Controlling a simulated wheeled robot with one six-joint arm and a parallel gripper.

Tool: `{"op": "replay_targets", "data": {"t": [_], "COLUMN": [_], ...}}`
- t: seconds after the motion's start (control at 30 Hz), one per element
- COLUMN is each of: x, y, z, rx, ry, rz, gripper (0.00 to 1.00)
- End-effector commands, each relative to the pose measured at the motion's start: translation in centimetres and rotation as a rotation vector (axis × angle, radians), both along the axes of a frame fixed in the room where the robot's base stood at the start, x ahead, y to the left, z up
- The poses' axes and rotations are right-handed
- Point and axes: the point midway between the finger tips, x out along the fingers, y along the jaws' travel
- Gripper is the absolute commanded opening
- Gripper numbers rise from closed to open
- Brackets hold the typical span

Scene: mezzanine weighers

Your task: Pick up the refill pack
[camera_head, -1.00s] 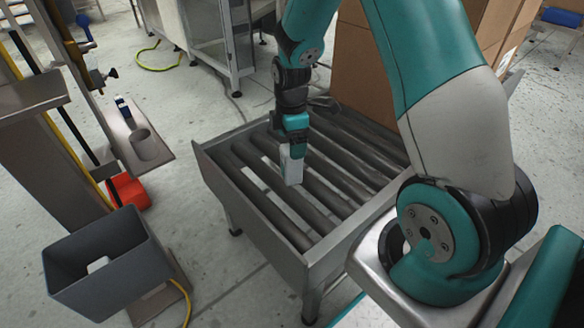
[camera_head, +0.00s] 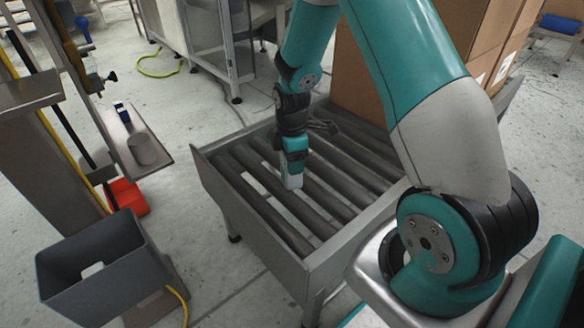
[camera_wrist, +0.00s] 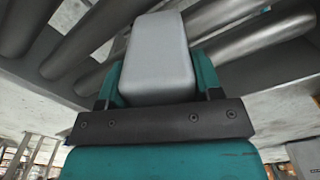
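The refill pack, as I take it, is a small pale grey-white block (camera_head: 292,181) at the roller conveyor, low among the dark rollers. It also shows in the wrist view as a rounded grey block (camera_wrist: 158,55) between the two teal fingers. My gripper (camera_head: 293,168) points down over the pack, with one finger on each side of it, and hides its upper part in the head view. The fingers lie very close to the pack's sides in the wrist view (camera_wrist: 160,80). I cannot tell whether they press on it.
The roller conveyor (camera_head: 262,222) has a raised metal rim. Large cardboard boxes (camera_head: 375,70) stand at its back. A grey open bin (camera_head: 95,262) is at the lower left. A steel shelf (camera_head: 150,170) holds a grey cup (camera_head: 143,150). Floor shows between the shelf and conveyor.

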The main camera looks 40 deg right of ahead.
Motion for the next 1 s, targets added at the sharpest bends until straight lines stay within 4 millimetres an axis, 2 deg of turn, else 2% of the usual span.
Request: {"op": "replay_targets", "data": {"t": [0.03, 0.07, 0.27, 0.47, 0.67, 0.8, 1.0], "x": [0.0, 0.0, 0.0, 0.1, 0.1, 0.2, 0.1], "y": [0.0, 0.0, 0.0, 0.0, 0.0, 0.0, 0.0], "z": [0.1, 0.1, 0.2, 1.9, 6.4, 10.8, 16.1], "rx": [0.000, 0.000, 0.000, -0.001, -0.001, -0.002, -0.001], "ry": [-0.001, -0.001, -0.001, -0.003, -0.006, -0.008, -0.006], "rz": [0.000, 0.000, 0.000, 0.000, 0.000, 0.000, 0.000], "gripper": [0.26, 0.21, 0.21, 0.21, 0.21, 0.21, 0.21]}}
